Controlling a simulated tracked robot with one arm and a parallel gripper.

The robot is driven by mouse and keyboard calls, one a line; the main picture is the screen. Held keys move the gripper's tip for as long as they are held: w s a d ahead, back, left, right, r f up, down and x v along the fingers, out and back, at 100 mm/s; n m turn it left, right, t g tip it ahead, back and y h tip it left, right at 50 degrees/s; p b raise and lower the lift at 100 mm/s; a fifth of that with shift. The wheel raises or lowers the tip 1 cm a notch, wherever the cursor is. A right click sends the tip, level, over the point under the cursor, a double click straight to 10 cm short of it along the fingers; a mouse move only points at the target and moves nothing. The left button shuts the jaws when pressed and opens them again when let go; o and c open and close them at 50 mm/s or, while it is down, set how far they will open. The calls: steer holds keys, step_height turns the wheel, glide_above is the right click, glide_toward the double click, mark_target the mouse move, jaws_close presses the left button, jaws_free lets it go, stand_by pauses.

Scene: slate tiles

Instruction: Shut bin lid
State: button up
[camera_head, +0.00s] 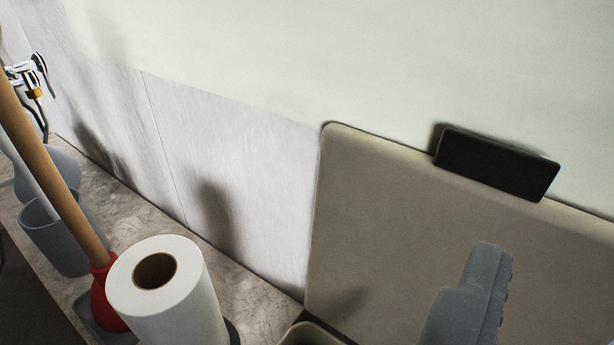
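The bin lid (400,220) is a large beige panel with rounded corners. It stands raised, close against the wall, on the right of the picture. A black rectangular piece (497,163) sits at its top edge. A small part of the bin's rim (312,334) shows at the bottom edge; the rest of the bin is out of view. My gripper (487,270) shows as a grey shape at the lower right, in front of the lid's face. Whether it touches the lid is unclear. Its fingers overlap, so I cannot see any gap between them.
A white paper roll (190,295) stands left of the bin. Beside it are a plunger (60,190) with a wooden handle and red cup, and a grey container (50,235). A metal fitting (35,80) is at the far upper left. The wall (240,170) closes off the back.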

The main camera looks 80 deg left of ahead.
mark_target(492, 165)
steer(key=s+a+f+y, duration=0.2)
steer(key=s+a+f, duration=0.1)
steer(key=s+f, duration=0.15)
steer(key=shift+m, duration=0.3)
steer(key=shift+r+b+x, duration=0.15)
steer(key=shift+b+x, duration=0.45)
steer(key=shift+x, duration=1.55)
steer(key=shift+r+b+x, duration=0.2)
steer(key=shift+b+x, duration=0.45)
steer(key=shift+x, duration=1.5)
steer(key=shift+r+b+x, duration=0.15)
steer(key=shift+b+x, duration=0.45)
steer(key=shift+x, duration=1.55)
steer(key=c, duration=1.4)
